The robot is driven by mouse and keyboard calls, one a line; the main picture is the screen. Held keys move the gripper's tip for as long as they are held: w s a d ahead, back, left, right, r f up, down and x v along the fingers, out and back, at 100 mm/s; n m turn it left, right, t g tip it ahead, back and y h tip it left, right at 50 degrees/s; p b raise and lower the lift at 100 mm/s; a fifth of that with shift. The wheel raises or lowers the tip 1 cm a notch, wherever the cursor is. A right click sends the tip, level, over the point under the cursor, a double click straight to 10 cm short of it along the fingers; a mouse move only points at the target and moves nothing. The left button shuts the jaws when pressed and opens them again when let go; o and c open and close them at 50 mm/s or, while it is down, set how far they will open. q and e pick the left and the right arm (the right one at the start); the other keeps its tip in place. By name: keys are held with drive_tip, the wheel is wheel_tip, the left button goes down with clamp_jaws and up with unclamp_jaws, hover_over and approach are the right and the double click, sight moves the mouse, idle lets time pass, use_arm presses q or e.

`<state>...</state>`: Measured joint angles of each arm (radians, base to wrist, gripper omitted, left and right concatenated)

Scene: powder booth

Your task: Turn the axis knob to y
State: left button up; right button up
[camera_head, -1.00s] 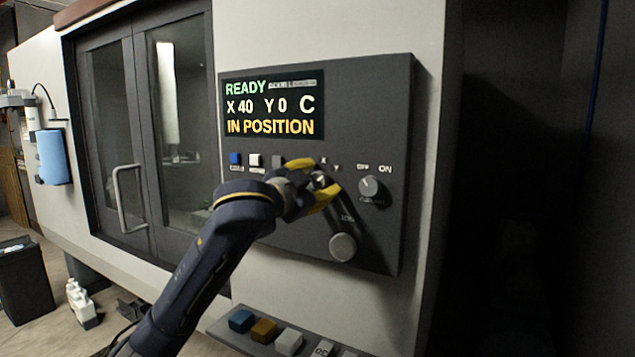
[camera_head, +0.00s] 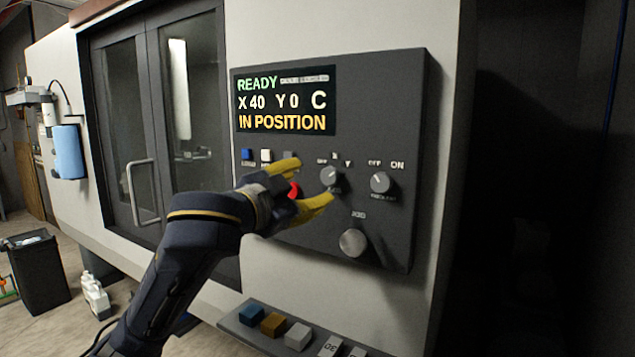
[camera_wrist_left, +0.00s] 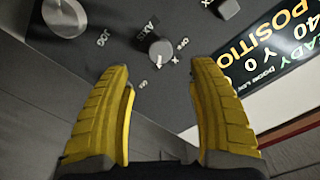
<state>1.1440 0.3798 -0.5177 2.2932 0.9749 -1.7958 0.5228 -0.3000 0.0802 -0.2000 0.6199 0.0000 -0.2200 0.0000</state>
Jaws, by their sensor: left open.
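The axis knob (camera_head: 330,176) is a small grey round knob on the dark control panel (camera_head: 395,115), below the screen and left of the OFF/ON knob. Small labels sit around it; I cannot surely tell which one its pointer faces. My left gripper (camera_head: 309,183) has yellow fingers, open and empty, just left of and in front of the axis knob. In the left wrist view the axis knob (camera_wrist_left: 161,51) shows beyond and between the open fingertips, apart from both. My right gripper is not in view.
The screen (camera_head: 286,101) reads READY, X 40, Y 0, C, IN POSITION. The OFF/ON knob (camera_head: 381,183) and larger jog knob (camera_head: 353,242) are close by. Blue and white buttons (camera_head: 266,155) lie left. A lower key shelf (camera_head: 255,340) juts out below.

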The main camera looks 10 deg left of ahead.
use_arm(q)
drive_tip(key=shift+v, duration=1.4)
